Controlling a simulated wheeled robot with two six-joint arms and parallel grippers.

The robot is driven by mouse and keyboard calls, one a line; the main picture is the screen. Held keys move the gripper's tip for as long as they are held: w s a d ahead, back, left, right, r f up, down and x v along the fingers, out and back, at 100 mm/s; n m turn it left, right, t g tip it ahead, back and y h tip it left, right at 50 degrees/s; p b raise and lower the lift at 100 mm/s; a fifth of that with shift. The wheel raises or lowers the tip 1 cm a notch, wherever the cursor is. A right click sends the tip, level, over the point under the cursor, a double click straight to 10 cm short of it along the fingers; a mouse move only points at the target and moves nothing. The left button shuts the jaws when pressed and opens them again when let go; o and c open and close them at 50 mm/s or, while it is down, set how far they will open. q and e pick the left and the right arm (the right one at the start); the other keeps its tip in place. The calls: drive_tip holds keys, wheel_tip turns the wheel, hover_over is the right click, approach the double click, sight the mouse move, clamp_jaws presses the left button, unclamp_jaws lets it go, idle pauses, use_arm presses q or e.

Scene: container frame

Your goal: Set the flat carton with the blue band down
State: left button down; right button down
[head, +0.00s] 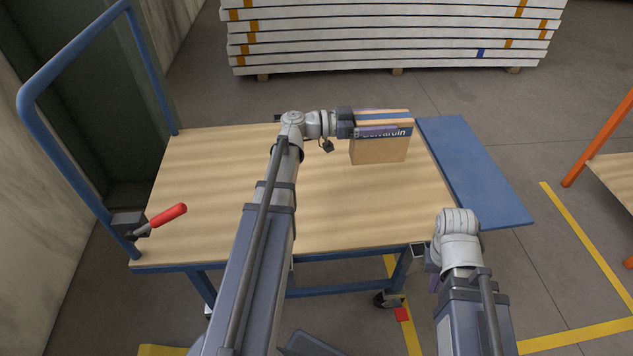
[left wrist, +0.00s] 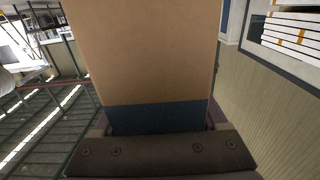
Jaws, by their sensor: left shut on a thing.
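The flat carton (head: 380,152) is brown with a dark blue band and white lettering near its top edge. It stands on its narrow edge over the far right part of the wooden cart top (head: 220,200). I cannot tell whether its lower edge touches the wood. My left gripper (head: 384,124) is shut on the carton at the blue-band end, reaching in from the left. In the left wrist view the carton (left wrist: 145,55) fills the middle, its band close against the gripper. My right gripper (head: 428,257) is beside the cart's front right corner; its fingers are mostly hidden.
A blue panel (head: 475,170) adjoins the cart's right side. A blue push handle (head: 70,75) and a red-gripped lever (head: 165,215) are at the left. The cart top left of the carton is clear. Stacked white panels (head: 390,35) lie behind; an orange frame (head: 600,140) stands at right.

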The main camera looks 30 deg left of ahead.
sight(377, 151)
use_arm(q)
drive_tip(key=shift+f+b, duration=5)
drive_tip(key=shift+f, duration=0.05)
drive_tip(key=shift+f, duration=0.2)
unclamp_jaws()
drive_tip(key=shift+r, duration=0.15)
drive_tip(key=shift+r, duration=0.2)
drive_tip(key=v, duration=1.2)
drive_tip(key=shift+f, duration=0.15)
drive_tip(key=shift+d, duration=0.1)
